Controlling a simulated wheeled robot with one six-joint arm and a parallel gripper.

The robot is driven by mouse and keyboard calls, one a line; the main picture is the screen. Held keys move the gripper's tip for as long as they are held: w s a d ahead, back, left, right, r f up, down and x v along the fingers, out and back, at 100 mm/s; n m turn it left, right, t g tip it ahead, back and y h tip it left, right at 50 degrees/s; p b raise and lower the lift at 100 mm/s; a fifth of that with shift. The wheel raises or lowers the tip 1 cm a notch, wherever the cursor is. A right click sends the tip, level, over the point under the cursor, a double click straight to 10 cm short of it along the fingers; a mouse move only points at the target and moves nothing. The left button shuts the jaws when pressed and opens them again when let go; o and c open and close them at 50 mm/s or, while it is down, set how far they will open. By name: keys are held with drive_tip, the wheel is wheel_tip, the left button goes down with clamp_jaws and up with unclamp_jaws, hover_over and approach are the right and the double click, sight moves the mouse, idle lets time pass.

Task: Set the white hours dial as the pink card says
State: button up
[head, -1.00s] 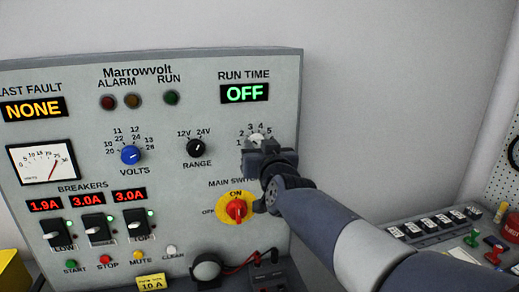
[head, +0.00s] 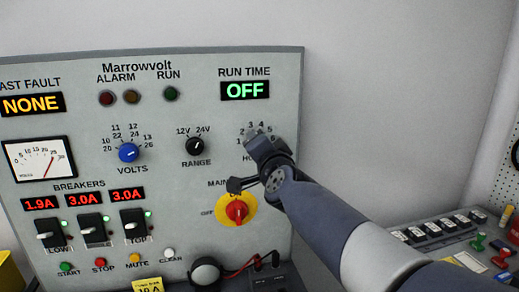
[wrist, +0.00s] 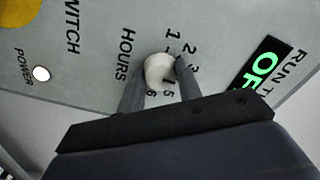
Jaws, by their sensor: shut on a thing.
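The white hours dial (wrist: 158,68) is between the two fingers of my gripper (wrist: 160,85) in the wrist view, and the fingers are shut on it. The word HOURS and several numbers are printed around the dial; some are partly covered by the fingers. In the head view my gripper (head: 262,142) is at the dial's place on the panel and hides most of it. I cannot read the dial's pointer. The pink card is not visible in these frames.
The grey panel (head: 75,110) has a RUN TIME display (head: 245,91) reading OFF above the dial. A black range knob (head: 195,146) is to the left, and a red main switch (head: 237,211) on yellow is just below my gripper. A bench with several small parts is at right.

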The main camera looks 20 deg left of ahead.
drive_tip(key=shift+m, duration=1.6)
drive_tip(key=o, duration=1)
drive_tip(key=shift+c, duration=0.2)
drive_tip(key=shift+s+b, duration=0.15)
drive_tip(key=shift+b, duration=0.15)
drive_tip(key=v, duration=1)
drive_tip(key=shift+s+d+p, duration=0.2)
drive_tip(key=shift+d+p, duration=0.05)
drive_tip(key=shift+p, duration=0.05)
drive_tip(key=x, duration=1.1)
